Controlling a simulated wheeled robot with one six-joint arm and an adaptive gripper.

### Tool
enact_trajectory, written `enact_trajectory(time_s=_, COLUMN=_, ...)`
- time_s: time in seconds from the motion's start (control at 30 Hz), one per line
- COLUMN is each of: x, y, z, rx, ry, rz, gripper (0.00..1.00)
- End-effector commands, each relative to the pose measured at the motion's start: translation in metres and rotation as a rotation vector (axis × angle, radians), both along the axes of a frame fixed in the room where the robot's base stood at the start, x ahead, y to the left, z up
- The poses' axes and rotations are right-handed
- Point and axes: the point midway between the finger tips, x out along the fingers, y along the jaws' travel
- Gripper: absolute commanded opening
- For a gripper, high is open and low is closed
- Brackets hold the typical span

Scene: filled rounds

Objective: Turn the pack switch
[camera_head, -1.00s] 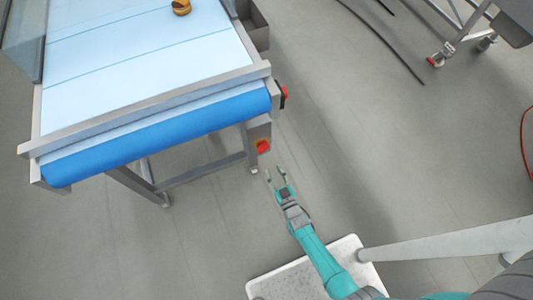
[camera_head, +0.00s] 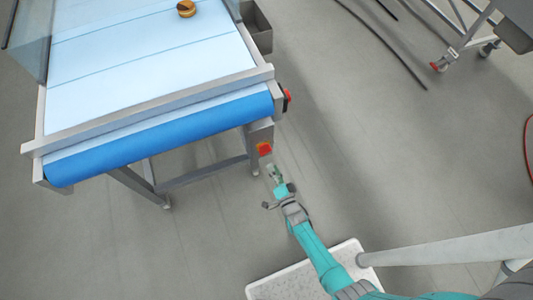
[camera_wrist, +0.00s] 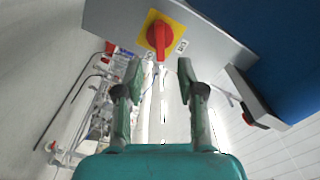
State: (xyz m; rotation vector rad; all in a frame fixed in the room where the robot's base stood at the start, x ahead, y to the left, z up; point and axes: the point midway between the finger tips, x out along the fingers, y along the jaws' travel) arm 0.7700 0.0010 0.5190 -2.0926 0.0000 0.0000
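The pack switch (camera_wrist: 160,36) is a red rotary handle on a yellow square plate. It sits on a grey box in the wrist view, with the handle pointing roughly up and down in the picture. In the head view the switch (camera_head: 264,149) is at the right front corner of the conveyor, below the blue roller. My gripper (camera_wrist: 158,72) is open, one finger on each side just below the handle in the wrist view. In the head view my gripper (camera_head: 272,170) is close in front of the switch. I cannot tell whether a finger touches it.
The conveyor's blue roller (camera_head: 160,138) and metal frame are just beside the switch. A red button (camera_head: 287,95) sticks out higher on the corner. A round brown item (camera_head: 186,9) lies on the belt. Open floor is to the right.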

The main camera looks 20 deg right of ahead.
Motion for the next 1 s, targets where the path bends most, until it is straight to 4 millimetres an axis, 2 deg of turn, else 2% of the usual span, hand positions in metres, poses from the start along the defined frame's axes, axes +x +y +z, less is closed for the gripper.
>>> enact_trajectory(time_s=0.03, x=0.011, y=0.000, z=0.001, rx=0.000, ry=-0.002, rz=0.000, gripper=0.39)
enact_trajectory(time_s=0.2, x=0.039, y=0.000, z=0.001, rx=-0.001, ry=-0.001, rz=0.000, gripper=0.39)
enact_trajectory(time_s=0.5, x=0.073, y=0.000, z=0.000, rx=-0.002, ry=0.000, rz=0.000, gripper=0.39)
enact_trajectory(time_s=0.93, x=0.080, y=0.000, z=0.000, rx=-0.002, ry=0.000, rz=0.000, gripper=0.39)
enact_trajectory(time_s=0.97, x=0.080, y=0.000, z=0.000, rx=-0.002, ry=0.000, rz=0.000, gripper=0.36)
enact_trajectory(time_s=1.0, x=0.080, y=0.000, z=0.000, rx=-0.002, ry=0.000, rz=0.000, gripper=0.26)
